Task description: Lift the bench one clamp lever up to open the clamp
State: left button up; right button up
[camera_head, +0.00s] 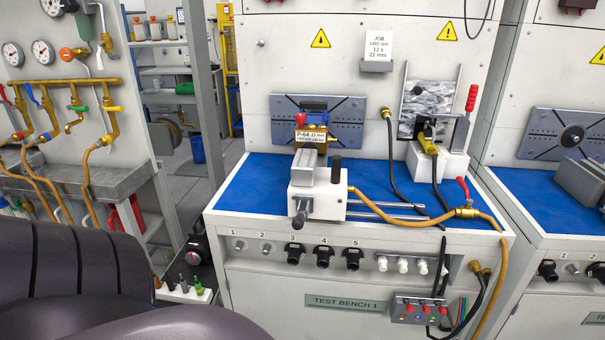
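Test bench 1 (342,303) stands in the middle with a blue top. A white clamp-like fixture (318,196) sits at its front, with a grey block on top, a short black upright lever (336,169) and a dark handle (300,212) at the front. A part labelled P-04 (311,135) with red and blue pieces stands behind it. At the right, a white block (437,163) carries a yellow-handled black piece, and a red-gripped lever (471,98) stands upright beside it. I cannot tell for certain which is the clamp lever. Neither gripper is in view.
A hose with a red-handled valve (463,188) crosses the bench's right front. Numbered sockets and a box of red switches (420,308) are on the front panel. A second bench (548,205) adjoins at right; a pipe panel (75,85) stands at left. The blue top's left part is clear.

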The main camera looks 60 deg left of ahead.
aim_at(297, 224)
jog(key=k+j+u, duration=0.25)
jog(key=k+j, duration=0.15)
jog(key=j, duration=0.2)
jog(key=k+j+u, duration=0.15)
jog(key=j, duration=0.15)
jog(key=k+j+u, duration=0.1)
jog(key=j, duration=0.25)
jog(key=k+j+u, duration=0.15)
jog(key=j, duration=0.2)
